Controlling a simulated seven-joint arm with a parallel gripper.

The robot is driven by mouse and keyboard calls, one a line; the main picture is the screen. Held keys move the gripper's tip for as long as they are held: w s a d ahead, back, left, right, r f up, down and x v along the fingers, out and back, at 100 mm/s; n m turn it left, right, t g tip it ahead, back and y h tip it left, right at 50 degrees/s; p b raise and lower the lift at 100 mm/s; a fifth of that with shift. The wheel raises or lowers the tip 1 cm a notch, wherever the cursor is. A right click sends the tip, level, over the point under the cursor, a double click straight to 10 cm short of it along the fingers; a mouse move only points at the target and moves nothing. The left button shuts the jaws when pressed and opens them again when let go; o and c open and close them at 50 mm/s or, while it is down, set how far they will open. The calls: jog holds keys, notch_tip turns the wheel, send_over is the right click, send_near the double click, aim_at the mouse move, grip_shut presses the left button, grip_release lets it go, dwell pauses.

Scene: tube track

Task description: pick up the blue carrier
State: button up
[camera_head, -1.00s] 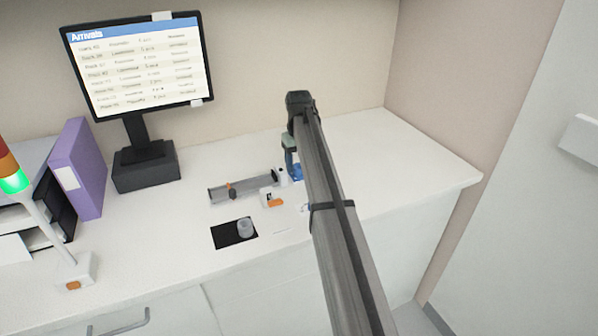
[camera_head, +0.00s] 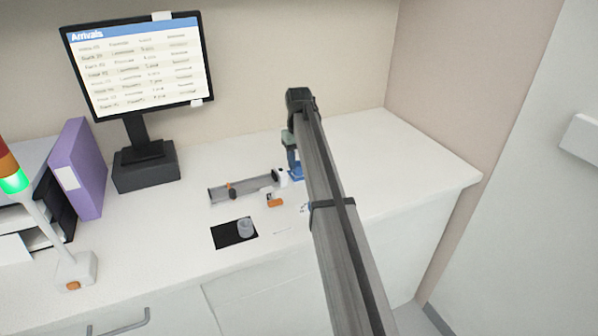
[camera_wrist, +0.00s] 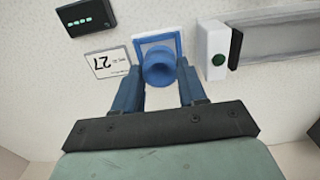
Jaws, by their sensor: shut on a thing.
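The blue carrier (camera_wrist: 158,66) shows in the wrist view as a round blue body with a darker hollow, between the two blue fingers of my gripper (camera_wrist: 161,73). The fingers are shut on it from both sides. Behind it is a blue square frame (camera_wrist: 177,43) with a pale inside; I cannot tell whether the carrier touches it. In the head view the blue part (camera_head: 296,173) shows low beside my arm, at the right end of the track. My arm hides much of the grip there.
A grey track (camera_head: 243,188) with a white end block (camera_wrist: 214,50) lies close by. A card marked 27 (camera_wrist: 108,62) and a black display box (camera_wrist: 86,17) are near the carrier. A grey cup (camera_head: 246,228) stands on a black mat (camera_head: 226,236). The counter's right side is clear.

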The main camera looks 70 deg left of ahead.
jog(key=shift+r, duration=2.3)
